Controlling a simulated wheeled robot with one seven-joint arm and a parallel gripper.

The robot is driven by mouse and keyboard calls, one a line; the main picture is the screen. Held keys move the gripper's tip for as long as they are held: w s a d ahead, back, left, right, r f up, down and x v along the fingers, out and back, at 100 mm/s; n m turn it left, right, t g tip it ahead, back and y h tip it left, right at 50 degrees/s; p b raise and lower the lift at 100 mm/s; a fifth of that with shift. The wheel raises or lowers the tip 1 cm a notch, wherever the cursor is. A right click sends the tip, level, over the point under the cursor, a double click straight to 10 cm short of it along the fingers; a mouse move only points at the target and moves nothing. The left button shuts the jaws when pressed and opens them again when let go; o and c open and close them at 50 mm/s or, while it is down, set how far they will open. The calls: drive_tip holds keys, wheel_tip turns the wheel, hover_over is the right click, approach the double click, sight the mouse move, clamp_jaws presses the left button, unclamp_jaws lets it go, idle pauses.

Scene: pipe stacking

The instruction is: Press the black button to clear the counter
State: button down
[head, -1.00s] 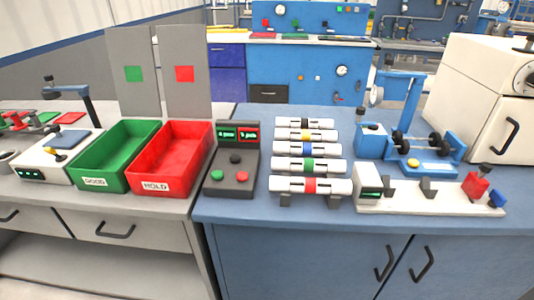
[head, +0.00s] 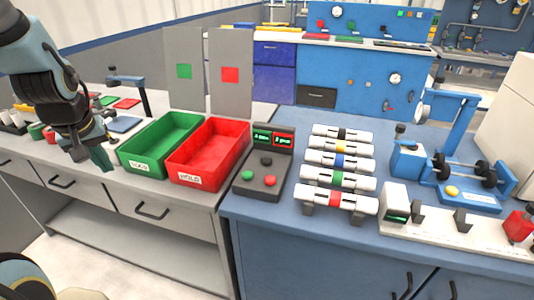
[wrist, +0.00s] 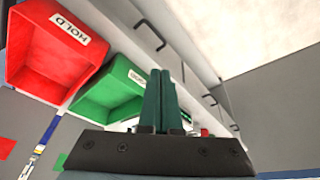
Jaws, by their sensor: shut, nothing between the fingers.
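The black button (head: 266,161) is on a dark control box (head: 258,194), above a green button (head: 248,175) and a red button (head: 270,180). My gripper (head: 104,162) is at the left, in front of the green bin and well apart from the control box. In the wrist view my gripper's dark green fingers (wrist: 158,92) are together with nothing between them. The control box does not show in the wrist view.
The green bin (head: 136,158) and red HOLD bin (head: 243,150) stand between my gripper and the control box. Two grey panels (head: 184,98) rise behind them. Several banded white pipes (head: 352,181) lie on a rack right of the box. A blue weight device (head: 414,165) is farther right.

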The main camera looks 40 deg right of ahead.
drive_tip(key=d+r+m+h+p, duration=0.1)
drive_tip(key=d+m+h+p, duration=0.15)
drive_tip(key=d, duration=1.55)
drive_tip(key=m+g+h+p, duration=0.1)
drive_tip(key=h+p, duration=0.3)
drive_tip(key=h, duration=0.1)
hover_over(265, 162)
drive_tip(key=shift+r, duration=0.15)
wheel_tip(265, 162, down, 9)
drive_tip(key=b, duration=0.7)
drive_tip(key=shift+r, duration=0.1)
drive_tip(key=shift+f+b, duration=0.4)
